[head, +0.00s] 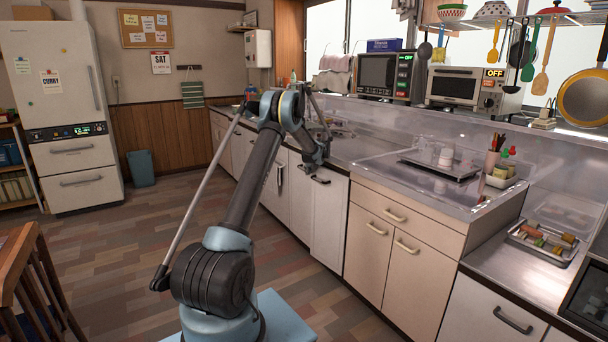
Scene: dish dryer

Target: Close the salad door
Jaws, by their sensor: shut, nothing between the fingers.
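My gripper (320,178) is small in the head view, at the counter front near the top of a white panel door (328,222) with a dark handle. It looks shut and empty. I cannot tell whether it touches the door or handle. No door bears a readable salad label, so I cannot tell for certain which is the salad door. The white panel door by my gripper looks upright and about flush with the cabinet row; a small gap cannot be ruled out. My arm hides part of the cabinets to its left.
A beige two-door cabinet (385,255) with a drawer stands right of the white panel. On the counter are a clear cover (440,165) and a tray of food (543,240). A fridge (60,110) stands far left. A wooden chair (35,280) is front left; floor between is clear.

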